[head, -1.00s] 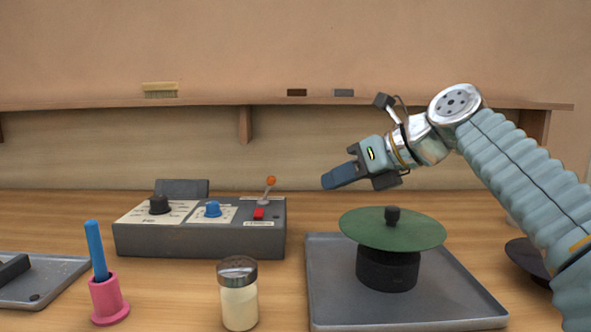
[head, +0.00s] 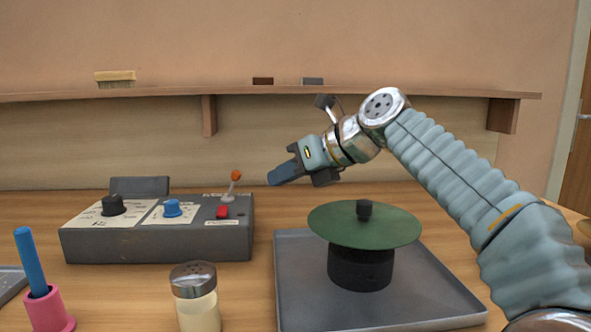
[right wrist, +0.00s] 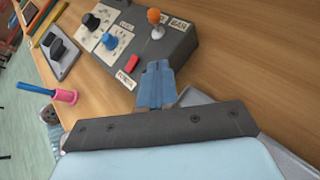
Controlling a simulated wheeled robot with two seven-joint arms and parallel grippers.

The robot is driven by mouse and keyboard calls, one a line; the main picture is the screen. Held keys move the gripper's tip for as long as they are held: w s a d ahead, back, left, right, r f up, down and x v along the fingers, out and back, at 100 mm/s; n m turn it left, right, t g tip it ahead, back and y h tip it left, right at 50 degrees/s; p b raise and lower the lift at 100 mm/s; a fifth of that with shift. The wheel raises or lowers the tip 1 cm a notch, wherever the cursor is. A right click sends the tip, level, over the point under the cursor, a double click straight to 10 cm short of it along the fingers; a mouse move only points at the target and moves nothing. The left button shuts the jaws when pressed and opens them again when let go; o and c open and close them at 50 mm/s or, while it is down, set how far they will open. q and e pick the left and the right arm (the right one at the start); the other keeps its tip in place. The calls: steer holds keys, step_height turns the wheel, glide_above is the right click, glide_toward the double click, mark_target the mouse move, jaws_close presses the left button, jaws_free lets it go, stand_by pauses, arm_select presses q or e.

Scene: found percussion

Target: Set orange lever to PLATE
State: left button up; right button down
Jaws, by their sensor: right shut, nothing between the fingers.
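The orange lever (head: 235,176) stands at the right end of a dark grey control box (head: 150,247), beside a red switch (head: 222,212). In the right wrist view the orange lever (right wrist: 154,18) shows with a label reading BAR near it; the other labels are hard to read. My right gripper (head: 270,181) is shut and empty, in the air to the right of the lever and apart from it. Its blue fingertips (right wrist: 155,66) are together in the right wrist view, over the box's near right side. My left gripper is not in view.
A green disc (head: 330,222) on a black drum sits on a grey tray (head: 300,305). A shaker jar (head: 197,300) and a pink holder (head: 46,312) with a blue stick stand in front of the box. A black knob (head: 112,205) and blue knob (head: 172,208) are on the box.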

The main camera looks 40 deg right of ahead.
mark_target(232, 185)
steer(key=w+a+f, duration=0.1)
steer(key=w+a, duration=0.1)
steer(key=w, duration=0.5)
steer(key=shift+a+p, duration=0.15)
steer(key=shift+p, duration=0.3)
steer(key=shift+w, duration=0.1)
